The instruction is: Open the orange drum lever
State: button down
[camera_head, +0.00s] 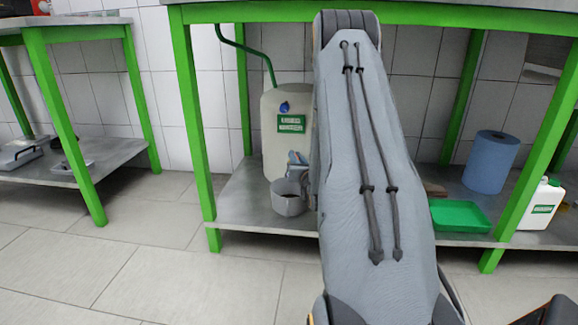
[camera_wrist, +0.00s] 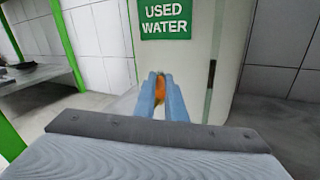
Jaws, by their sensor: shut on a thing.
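The drum is a pale, upright container with a green "USED WATER" label, low on the shelf; it shows in the head view (camera_head: 275,150) and in the wrist view (camera_wrist: 210,60). The orange lever (camera_wrist: 162,86) is on the drum's front, below the label, between my blue fingers. My gripper (camera_wrist: 162,78) is shut on the lever. The lever's exact angle is hard to tell.
A grey cup (camera_head: 289,197) stands on the lower shelf (camera_head: 245,205) in front of the drum. Green bench legs (camera_head: 192,130) stand left and right. A green tray (camera_head: 460,216), a blue paper roll (camera_head: 492,162) and a white canister (camera_head: 541,205) are to the right.

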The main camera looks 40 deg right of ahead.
jog(key=shift+b, duration=0.45)
jog(key=c, duration=1.8)
grip_release()
jog(key=shift+p+v, duration=1.95)
jog(key=shift+v, duration=1.9)
jog(key=shift+a, duration=0.1)
jog(key=shift+c, duration=0.2)
